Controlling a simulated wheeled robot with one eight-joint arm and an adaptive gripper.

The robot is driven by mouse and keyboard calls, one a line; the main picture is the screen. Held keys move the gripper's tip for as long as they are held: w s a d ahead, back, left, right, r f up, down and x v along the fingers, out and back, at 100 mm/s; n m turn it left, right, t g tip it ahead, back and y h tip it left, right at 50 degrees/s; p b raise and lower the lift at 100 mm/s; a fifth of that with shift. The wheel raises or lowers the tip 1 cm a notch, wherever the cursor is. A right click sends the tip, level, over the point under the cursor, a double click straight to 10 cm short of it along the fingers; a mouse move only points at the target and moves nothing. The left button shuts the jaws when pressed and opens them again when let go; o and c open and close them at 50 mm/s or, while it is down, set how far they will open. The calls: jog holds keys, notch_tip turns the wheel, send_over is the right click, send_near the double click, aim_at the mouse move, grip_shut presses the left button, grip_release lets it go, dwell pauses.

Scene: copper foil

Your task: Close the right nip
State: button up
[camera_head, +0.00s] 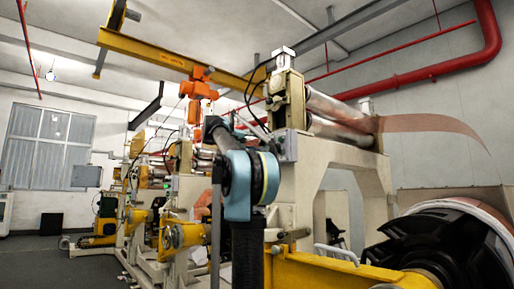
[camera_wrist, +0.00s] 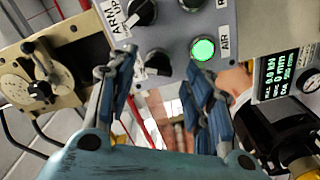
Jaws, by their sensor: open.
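A grey control panel (camera_wrist: 178,28) fills the top of the wrist view. It carries a lit green button (camera_wrist: 203,49) near a label "AIR", a black knob (camera_wrist: 142,12) by a label "ARM UP", and a lower black knob (camera_wrist: 157,62). My gripper (camera_wrist: 163,78) is open and empty in front of the panel, with one finger on each side of the lower knob in the picture. I cannot tell whether a finger touches the panel. In the head view, two silver rollers (camera_head: 338,108) sit atop the beige frame; their gap is unclear. The gripper cannot be made out there.
Copper foil (camera_head: 435,125) runs right from the rollers toward a large black-cored roll (camera_head: 430,255). A beige device with a dial (camera_wrist: 38,88) is left of the panel; a lit display (camera_wrist: 278,76) is right. A yellow beam (camera_head: 320,272) lies low in front.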

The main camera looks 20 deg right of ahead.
jog(key=shift+w+d, duration=0.2)
jog(key=shift+d, duration=0.5)
jog(key=c, duration=1.1)
jog(key=shift+n, duration=0.6)
jog(key=n, duration=0.4)
jog(key=shift+n, duration=0.4)
grip_shut()
jog(key=n, duration=0.5)
jog(key=shift+n, duration=0.4)
